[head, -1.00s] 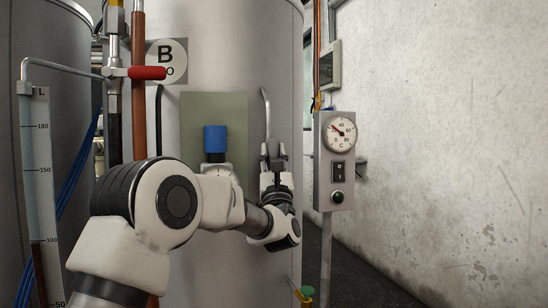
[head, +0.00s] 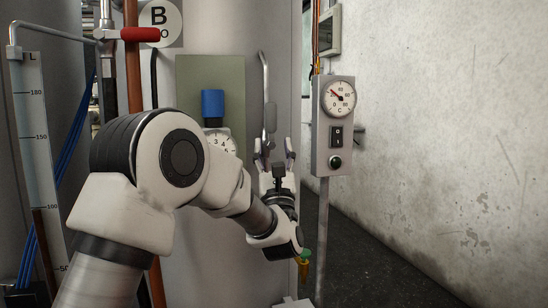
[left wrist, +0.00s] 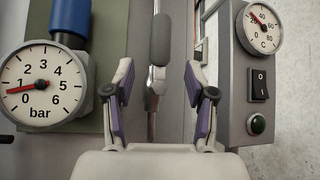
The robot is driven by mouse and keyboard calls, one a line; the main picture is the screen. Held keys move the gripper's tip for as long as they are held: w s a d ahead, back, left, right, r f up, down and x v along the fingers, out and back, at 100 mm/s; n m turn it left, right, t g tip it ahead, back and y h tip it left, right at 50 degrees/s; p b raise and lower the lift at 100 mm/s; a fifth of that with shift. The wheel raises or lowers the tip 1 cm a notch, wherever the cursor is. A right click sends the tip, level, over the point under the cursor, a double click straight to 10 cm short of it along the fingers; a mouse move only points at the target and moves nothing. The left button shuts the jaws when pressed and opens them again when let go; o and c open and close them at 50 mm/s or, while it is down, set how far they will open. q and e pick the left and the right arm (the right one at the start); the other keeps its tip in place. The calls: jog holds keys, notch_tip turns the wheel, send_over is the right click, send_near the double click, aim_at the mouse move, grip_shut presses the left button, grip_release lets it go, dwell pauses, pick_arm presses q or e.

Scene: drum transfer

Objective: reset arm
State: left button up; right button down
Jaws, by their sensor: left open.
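My left gripper (head: 274,150) is open in front of the large pale tank (head: 215,265). It also shows in the left wrist view (left wrist: 160,85), with its two purple-padded fingers spread apart. A lever with a grey grip (head: 270,118) stands upright on the tank behind the fingertips. In the left wrist view the lever (left wrist: 160,40) lies between the fingers with a gap on each side, and nothing is held. My left arm crosses the lower middle of the head view. My right gripper is not in view.
A control box with dial, switch and green button (head: 333,125) stands close right of the gripper. A pressure gauge (left wrist: 45,87) with a blue cap (head: 213,103) is to the left. A red-handled valve (head: 140,34) and level gauge (head: 38,140) are further left. Open floor lies right.

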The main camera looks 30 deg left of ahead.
pick_arm(q)
jog(key=v, duration=0.3)
dwell(0.4)
